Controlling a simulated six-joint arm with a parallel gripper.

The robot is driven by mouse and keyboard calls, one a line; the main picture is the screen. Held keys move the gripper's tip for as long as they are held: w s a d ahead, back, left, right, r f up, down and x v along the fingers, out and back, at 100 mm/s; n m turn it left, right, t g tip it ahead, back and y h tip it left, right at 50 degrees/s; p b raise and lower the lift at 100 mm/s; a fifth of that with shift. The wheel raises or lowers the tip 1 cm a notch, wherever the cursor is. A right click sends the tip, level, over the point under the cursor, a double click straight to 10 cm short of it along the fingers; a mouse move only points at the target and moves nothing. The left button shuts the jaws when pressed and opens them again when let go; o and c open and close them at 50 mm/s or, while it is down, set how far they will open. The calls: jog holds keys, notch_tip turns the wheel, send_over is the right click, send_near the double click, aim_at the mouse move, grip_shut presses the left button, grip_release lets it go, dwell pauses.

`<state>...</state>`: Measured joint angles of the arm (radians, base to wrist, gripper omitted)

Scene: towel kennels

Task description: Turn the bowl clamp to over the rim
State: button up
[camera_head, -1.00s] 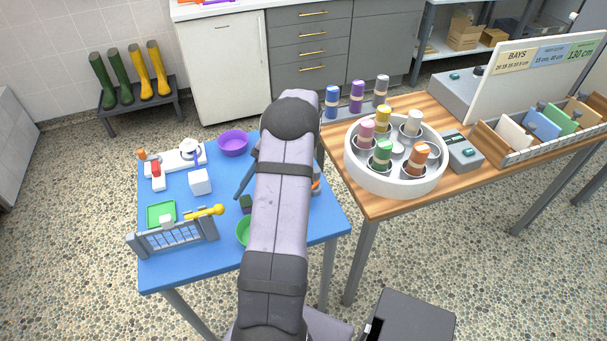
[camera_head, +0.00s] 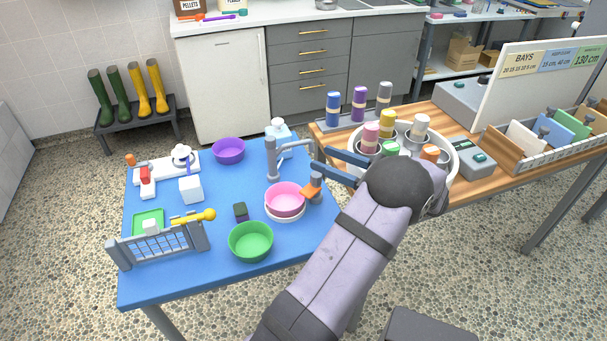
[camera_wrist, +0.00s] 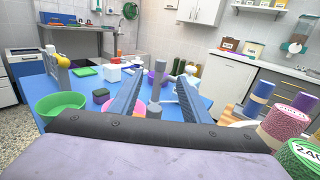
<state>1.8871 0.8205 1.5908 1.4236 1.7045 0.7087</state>
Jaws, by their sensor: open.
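A pink bowl (camera_head: 285,196) sits in a white ring-shaped holder (camera_head: 285,214) on the blue table. An orange and grey piece, which looks like the bowl clamp (camera_head: 312,187), stands at the bowl's right side. I cannot tell whether any of it reaches over the rim. My gripper (camera_head: 324,163) is open and empty, above and right of the clamp, with its fingers pointing left. In the wrist view, my open fingers (camera_wrist: 159,80) frame a grey post (camera_wrist: 156,90), and the left finger partly hides the pink bowl (camera_wrist: 138,107).
The grey spout post (camera_head: 271,162) stands behind the bowl. A green bowl (camera_head: 250,241), a dark block (camera_head: 240,211) and a purple bowl (camera_head: 229,151) share the blue table. The wooden table at right holds a white carousel of spools (camera_head: 450,170). Clear blue surface lies left of the dark block.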

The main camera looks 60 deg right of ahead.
aim_at(321, 182)
notch_tip(321, 182, down, 8)
jog(key=shift+w+f, duration=0.1)
jog(key=w, duration=0.2)
jog(key=w+p, duration=0.1)
jog(key=w, duration=0.2)
jog(key=shift+w+d+r, duration=0.3)
jog(key=shift+r, duration=0.05)
jog(key=shift+w+d+p, duration=0.15)
jog(key=shift+w+p, duration=0.2)
jog(key=shift+w, duration=0.55)
jog(key=c, duration=1)
jog(key=shift+c, duration=0.2)
